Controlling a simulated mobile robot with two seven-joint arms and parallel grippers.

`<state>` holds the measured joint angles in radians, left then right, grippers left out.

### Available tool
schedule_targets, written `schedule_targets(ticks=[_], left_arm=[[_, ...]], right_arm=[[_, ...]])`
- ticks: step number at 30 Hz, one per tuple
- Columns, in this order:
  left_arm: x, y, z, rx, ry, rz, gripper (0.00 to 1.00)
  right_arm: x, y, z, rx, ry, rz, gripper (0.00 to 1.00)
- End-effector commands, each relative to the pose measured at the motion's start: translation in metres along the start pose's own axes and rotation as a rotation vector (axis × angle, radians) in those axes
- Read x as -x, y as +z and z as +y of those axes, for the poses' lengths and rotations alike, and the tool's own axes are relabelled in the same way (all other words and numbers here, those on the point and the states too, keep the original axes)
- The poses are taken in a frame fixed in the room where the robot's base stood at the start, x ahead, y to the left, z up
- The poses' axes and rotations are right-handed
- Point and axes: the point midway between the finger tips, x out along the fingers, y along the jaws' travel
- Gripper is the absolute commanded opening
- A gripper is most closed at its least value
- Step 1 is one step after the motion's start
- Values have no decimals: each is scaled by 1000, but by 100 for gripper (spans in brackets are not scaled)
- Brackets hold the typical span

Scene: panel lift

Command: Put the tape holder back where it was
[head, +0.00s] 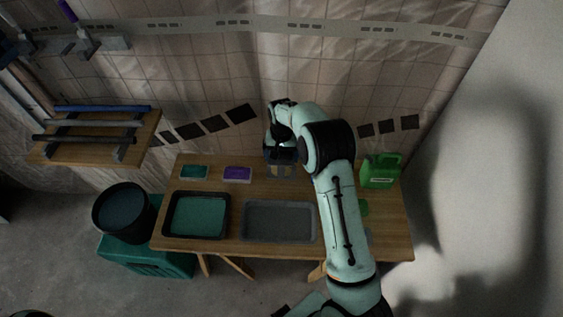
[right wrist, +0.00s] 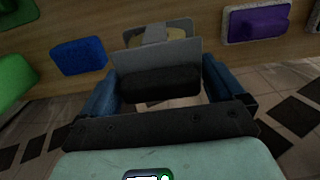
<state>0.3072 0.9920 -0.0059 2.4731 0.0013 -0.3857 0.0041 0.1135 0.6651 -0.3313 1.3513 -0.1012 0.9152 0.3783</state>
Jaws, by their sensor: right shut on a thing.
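The tape holder (right wrist: 165,55) is a grey piece with a dark block and a yellowish roll, in the right wrist view. My right gripper (right wrist: 170,98) has its blue fingers on either side of the holder's dark part and is shut on it. In the head view, my right gripper (head: 280,157) is over the back of the wooden table, with yellowish parts of the holder (head: 277,171) just below it. My arm hides part of the holder there. I cannot tell whether the holder touches the table. My left gripper is not in view.
The wooden table (head: 235,248) bears a teal-filled tray (head: 199,216), a grey tray (head: 279,222), a teal box (head: 194,172), a purple box (head: 237,174) and a green canister (head: 380,171). A blue sponge (right wrist: 78,56) lies near the holder. The tiled wall is close behind.

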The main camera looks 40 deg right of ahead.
Motion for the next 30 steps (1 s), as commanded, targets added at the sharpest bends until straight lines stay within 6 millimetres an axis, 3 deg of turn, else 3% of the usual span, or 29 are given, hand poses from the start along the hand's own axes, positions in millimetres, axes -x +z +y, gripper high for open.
schedule_targets(ticks=[10, 15, 16, 25, 30], left_arm=[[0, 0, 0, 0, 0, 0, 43], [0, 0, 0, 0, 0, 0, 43], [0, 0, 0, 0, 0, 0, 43], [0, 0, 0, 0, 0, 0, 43], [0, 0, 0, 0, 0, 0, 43]], right_arm=[[-41, 0, 0, 1, -1, 1, 64], [-41, 0, 0, 0, -1, 0, 64], [-41, 0, 0, 0, 0, -1, 100], [-36, 0, 0, 0, -1, 1, 100], [-11, -1, 0, 0, -2, 3, 100]])
